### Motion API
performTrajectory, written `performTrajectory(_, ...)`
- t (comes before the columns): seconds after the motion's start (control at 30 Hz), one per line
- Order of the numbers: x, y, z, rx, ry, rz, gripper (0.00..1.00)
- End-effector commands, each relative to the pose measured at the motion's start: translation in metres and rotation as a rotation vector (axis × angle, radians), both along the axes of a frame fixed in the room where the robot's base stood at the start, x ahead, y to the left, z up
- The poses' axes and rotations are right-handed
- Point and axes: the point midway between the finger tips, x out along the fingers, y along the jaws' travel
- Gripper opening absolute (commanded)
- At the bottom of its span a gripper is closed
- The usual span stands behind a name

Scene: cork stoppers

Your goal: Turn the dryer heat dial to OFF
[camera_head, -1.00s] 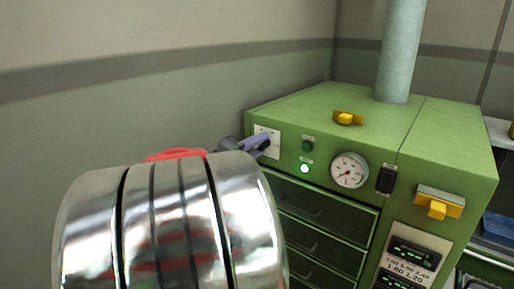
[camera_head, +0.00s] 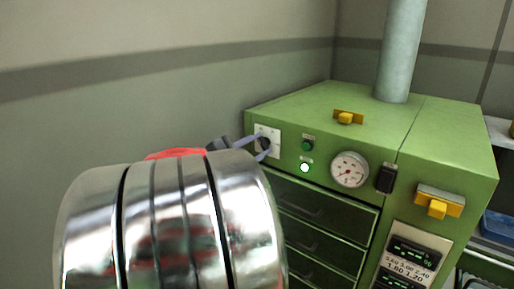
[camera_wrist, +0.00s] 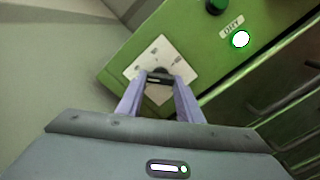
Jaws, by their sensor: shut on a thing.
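The heat dial is a dark knob (camera_wrist: 159,79) on a square white plate (camera_wrist: 146,71) with small marks, at the upper left of the green dryer's front. In the head view the plate (camera_head: 272,132) is partly covered by my fingers. My gripper (camera_wrist: 160,76) has its two purple fingers on opposite sides of the knob, shut on it. In the head view my gripper (camera_head: 264,145) reaches the dial from the left, with one finger above the other. The plate's lettering is too small to read, so I cannot tell the dial's setting.
Right of the dial are a dark green button (camera_head: 307,146), a lit lamp (camera_head: 305,168) labelled DRY in the wrist view, and a round gauge (camera_head: 349,169). Drawers (camera_head: 318,206) lie below. A wall (camera_head: 150,110) stands left of the dryer (camera_head: 410,150). My shiny arm hides the lower left.

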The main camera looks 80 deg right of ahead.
Motion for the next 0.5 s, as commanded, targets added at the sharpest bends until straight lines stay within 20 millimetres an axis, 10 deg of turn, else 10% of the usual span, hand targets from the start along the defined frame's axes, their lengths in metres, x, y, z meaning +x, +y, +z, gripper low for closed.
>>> performTrajectory(0.5, 0.0021, 0.0002, -0.0043, 0.200, 0.453, 0.010, 0.10)
